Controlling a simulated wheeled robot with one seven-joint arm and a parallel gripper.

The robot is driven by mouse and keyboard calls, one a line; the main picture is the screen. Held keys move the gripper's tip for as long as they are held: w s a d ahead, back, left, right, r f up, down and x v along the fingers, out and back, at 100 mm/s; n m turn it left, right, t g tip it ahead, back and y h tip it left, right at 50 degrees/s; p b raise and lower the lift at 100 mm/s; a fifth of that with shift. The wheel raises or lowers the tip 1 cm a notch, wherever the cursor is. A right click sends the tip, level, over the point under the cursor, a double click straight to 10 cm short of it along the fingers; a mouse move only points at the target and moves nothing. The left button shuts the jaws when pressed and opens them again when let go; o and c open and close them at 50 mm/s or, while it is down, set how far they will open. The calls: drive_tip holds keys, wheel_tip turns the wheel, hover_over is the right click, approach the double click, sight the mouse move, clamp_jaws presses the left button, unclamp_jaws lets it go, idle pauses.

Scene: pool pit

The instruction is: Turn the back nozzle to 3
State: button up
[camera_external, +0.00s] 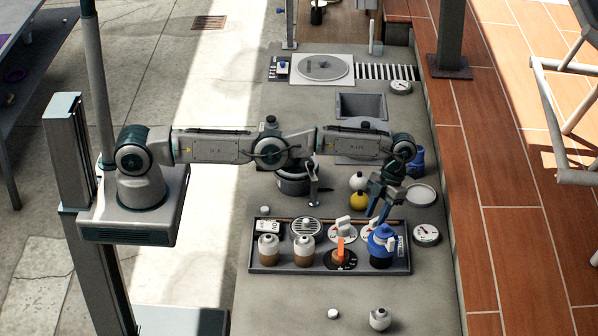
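A grey tray (256,268) on the counter holds several dials and pots. A white-handled nozzle (343,226) stands on a pale round dial in its upper row. An orange-handled nozzle (341,248) stands on a black dial (341,262) just below it in the picture. The white one sits farther from the camera; the dial numbers are too small to read. My gripper (377,211) points down to the right of both handles, above the tray's upper edge and close to the blue-topped pot (382,243). Its fingers are small and dark, so their opening cannot be told.
Two white-topped brown pots (303,250) stand in the tray's left half. A yellow ball-shaped item (358,200), a white disc (421,195) and a gauge (426,233) lie near my gripper.

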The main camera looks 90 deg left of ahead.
sight(372, 222)
drive_tip(key=shift+d+f, duration=0.3)
drive_tip(key=shift+d, duration=0.05)
drive_tip(key=shift+w+d, duration=0.15)
drive_tip(key=shift+w, duration=0.05)
drive_tip(key=shift+r, duration=0.1)
drive_tip(key=shift+a+r, duration=0.2)
drive_tip(key=shift+r, duration=0.05)
wheel_tip(372, 222, up, 2)
drive_tip(key=shift+r+p, duration=0.1)
drive_tip(key=shift+p, duration=0.25)
drive_tip(key=shift+r+p, duration=0.75)
drive_tip(key=shift+p, duration=0.3)
drive_tip(key=shift+d+f+b, duration=0.2)
drive_tip(key=shift+f+b, duration=0.05)
drive_tip(key=shift+b, duration=0.7)
drive_tip(key=shift+s+d+b, duration=0.1)
drive_tip(key=shift+b, duration=0.4)
